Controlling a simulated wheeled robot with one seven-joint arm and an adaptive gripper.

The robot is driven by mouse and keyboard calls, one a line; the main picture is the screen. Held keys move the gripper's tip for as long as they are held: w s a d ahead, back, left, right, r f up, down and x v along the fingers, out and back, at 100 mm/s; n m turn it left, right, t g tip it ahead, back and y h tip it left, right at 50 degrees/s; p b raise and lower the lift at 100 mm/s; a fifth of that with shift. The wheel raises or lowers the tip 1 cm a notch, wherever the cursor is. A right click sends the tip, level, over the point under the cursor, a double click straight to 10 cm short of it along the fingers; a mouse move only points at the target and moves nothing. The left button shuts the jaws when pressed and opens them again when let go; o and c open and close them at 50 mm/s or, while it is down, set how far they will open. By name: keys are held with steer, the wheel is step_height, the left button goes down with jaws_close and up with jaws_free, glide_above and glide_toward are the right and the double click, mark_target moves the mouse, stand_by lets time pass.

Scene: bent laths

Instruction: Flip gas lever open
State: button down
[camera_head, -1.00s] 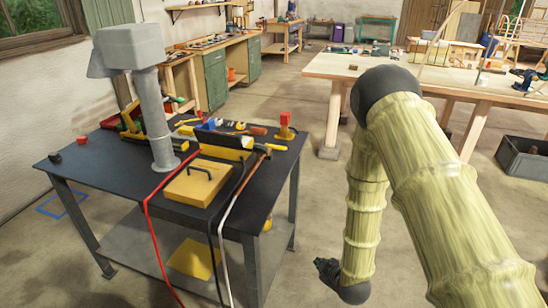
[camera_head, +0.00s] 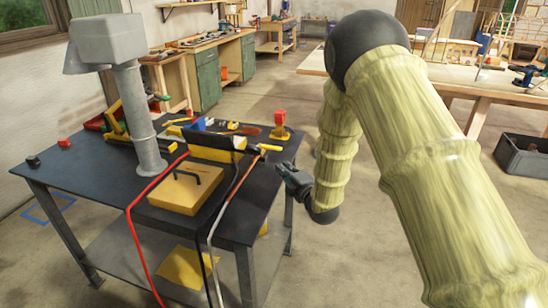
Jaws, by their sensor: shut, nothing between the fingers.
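My gripper (camera_head: 283,169) is at the right edge of the dark worktable (camera_head: 90,185), its fingertips pointing left toward the tabletop. It is shut and empty. A yellow box with a bent black handle (camera_head: 187,192) is on the table, left of my gripper and apart from it. Behind it is a black and yellow unit (camera_head: 215,147) that the hoses run up to. A yellow piece with a red top (camera_head: 280,123) stands at the back right corner. I cannot tell for sure which of these parts is the gas lever.
A grey post with a hooded head (camera_head: 148,120) rises from the table. Red (camera_head: 133,230), black and white hoses hang over the front edge. A wooden workbench (camera_head: 460,95) stands at right. Floor between the tables is open.

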steer(key=p, duration=0.2)
glide_toward(266, 148)
steer(key=x, duration=0.4)
steer(key=shift+w+a+f, duration=0.1)
steer(key=shift+w+a, duration=0.15)
steer(key=shift+w, duration=0.05)
steer(key=shift+d, duration=0.1)
steer(key=shift+w+d+n+y+b, duration=0.1)
steer(key=shift+n+y+b, duration=0.2)
steer(key=shift+y+b, duration=0.1)
